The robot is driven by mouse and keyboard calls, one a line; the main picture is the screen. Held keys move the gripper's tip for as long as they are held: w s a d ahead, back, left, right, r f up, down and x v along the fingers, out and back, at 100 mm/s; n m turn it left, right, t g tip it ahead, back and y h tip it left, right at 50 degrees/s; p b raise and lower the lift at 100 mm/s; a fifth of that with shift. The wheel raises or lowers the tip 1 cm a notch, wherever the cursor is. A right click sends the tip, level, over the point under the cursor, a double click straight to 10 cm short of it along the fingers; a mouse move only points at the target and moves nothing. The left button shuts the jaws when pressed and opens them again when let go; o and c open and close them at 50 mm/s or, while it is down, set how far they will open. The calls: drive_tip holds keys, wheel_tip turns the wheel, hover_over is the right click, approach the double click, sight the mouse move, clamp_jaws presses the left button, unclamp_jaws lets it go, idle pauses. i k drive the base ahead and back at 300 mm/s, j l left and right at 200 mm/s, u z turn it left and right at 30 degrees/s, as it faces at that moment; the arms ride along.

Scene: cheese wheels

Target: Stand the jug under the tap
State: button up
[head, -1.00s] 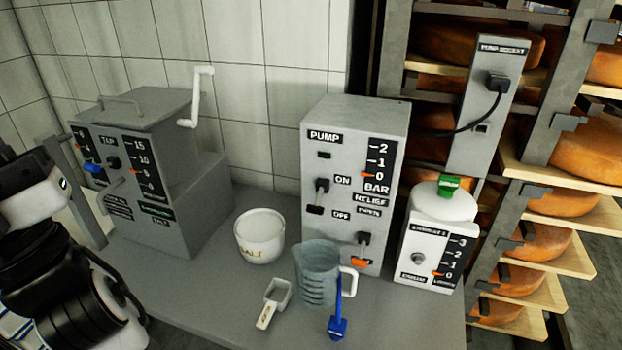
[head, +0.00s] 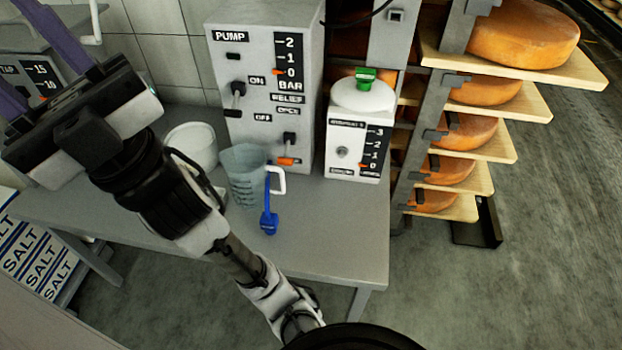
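The translucent grey-green measuring jug (head: 243,178) stands upright on the table in front of the pump box, its white handle to the right. The grey tank with the tap panel (head: 38,72) is cut off at the upper left; the tap's spout is not visible. My gripper (head: 34,60) is at the left, in front of the tank and well apart from the jug. Its two purple fingers are spread apart with nothing seen between them, and their tips run near or past the frame edge.
Behind the jug are the pump box (head: 262,110), a white tub (head: 192,143) and a white canister (head: 360,125). A blue tool (head: 268,222) lies by the jug's handle. My arm crosses the table's front left. Cheese racks (head: 475,150) stand right; salt boxes (head: 35,250) sit lower left.

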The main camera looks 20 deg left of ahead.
sight(76, 198)
drive_tip(key=j+z, duration=0.15)
drive_tip(key=z, duration=1.1)
drive_tip(key=k+j, duration=0.95)
drive_tip(key=k, duration=0.15)
